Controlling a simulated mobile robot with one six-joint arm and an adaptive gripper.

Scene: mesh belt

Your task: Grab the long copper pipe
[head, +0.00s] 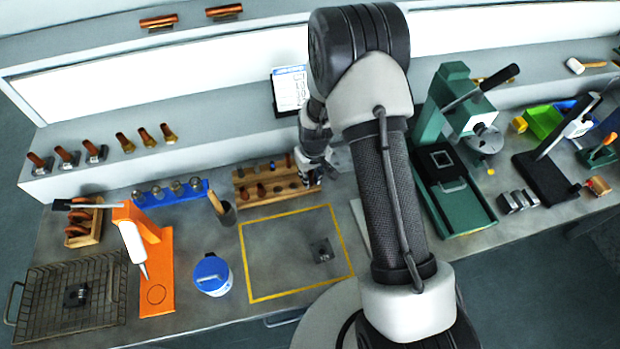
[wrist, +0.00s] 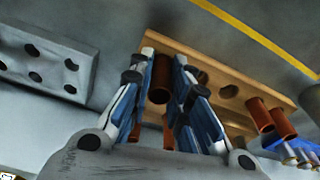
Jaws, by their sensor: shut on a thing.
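A wooden rack (head: 247,196) with holes stands on the bench and holds several copper pipes; it also shows in the wrist view (wrist: 222,72). My gripper (head: 314,179) is at the right end of the rack. In the wrist view, its blue-padded fingers (wrist: 167,62) are shut on a copper pipe (wrist: 160,80) at the rack. I cannot tell whether this pipe is still seated in its hole. In the head view, my gripper and wrist hide the held pipe. Two other copper pipes (wrist: 271,118) stand together at the rack's other end in the wrist view.
A grey block with holes (wrist: 45,65) lies beside the rack. A yellow-outlined area (head: 285,262) in front holds one small dark part. A green press (head: 455,190) stands right.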

